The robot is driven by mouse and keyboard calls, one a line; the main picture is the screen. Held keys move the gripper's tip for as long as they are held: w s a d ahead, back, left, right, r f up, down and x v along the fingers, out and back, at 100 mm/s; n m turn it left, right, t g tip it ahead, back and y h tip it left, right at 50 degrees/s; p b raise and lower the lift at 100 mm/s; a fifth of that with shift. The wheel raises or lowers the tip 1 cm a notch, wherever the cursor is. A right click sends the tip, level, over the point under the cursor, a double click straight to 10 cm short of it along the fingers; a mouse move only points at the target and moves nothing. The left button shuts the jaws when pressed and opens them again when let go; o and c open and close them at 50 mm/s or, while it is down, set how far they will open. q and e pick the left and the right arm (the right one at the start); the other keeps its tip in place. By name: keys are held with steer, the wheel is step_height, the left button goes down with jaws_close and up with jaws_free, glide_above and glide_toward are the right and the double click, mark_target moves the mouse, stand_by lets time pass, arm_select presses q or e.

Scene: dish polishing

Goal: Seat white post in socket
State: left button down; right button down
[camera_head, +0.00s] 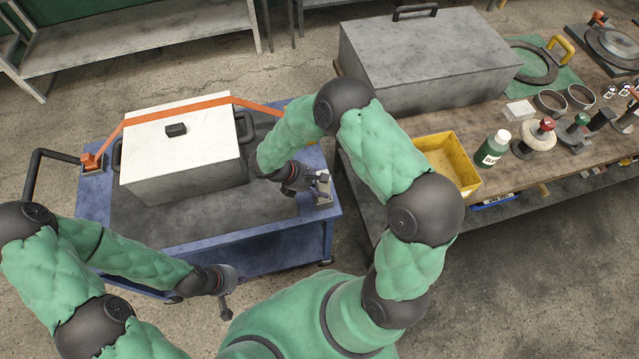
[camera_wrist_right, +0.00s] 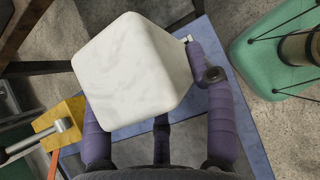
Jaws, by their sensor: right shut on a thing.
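My right gripper (camera_head: 316,186) is over the right edge of the blue cart (camera_head: 93,205). In the right wrist view, its purple fingers (camera_wrist_right: 158,115) are on either side of a white block-shaped end (camera_wrist_right: 125,65), which I take to be the white post. The gripper is shut on it. The post's near end fills the middle of that view and hides its far end. I cannot make out the socket for certain. My left gripper (camera_head: 224,300) hangs in front of the cart, apart from it; its fingers are too small to read.
A white-lidded box (camera_head: 180,150) stands on the cart under an orange strap (camera_head: 180,108). A yellow block with a metal handle (camera_wrist_right: 60,120) shows in the wrist view. A wooden bench (camera_head: 500,170) at right holds a grey case (camera_head: 425,60), yellow bin (camera_head: 455,160) and green bottle (camera_head: 492,150).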

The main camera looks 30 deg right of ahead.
steer(key=shift+f, duration=0.35)
steer(key=shift+c, duration=2.1)
jaws_free()
steer(key=shift+r, duration=0.15)
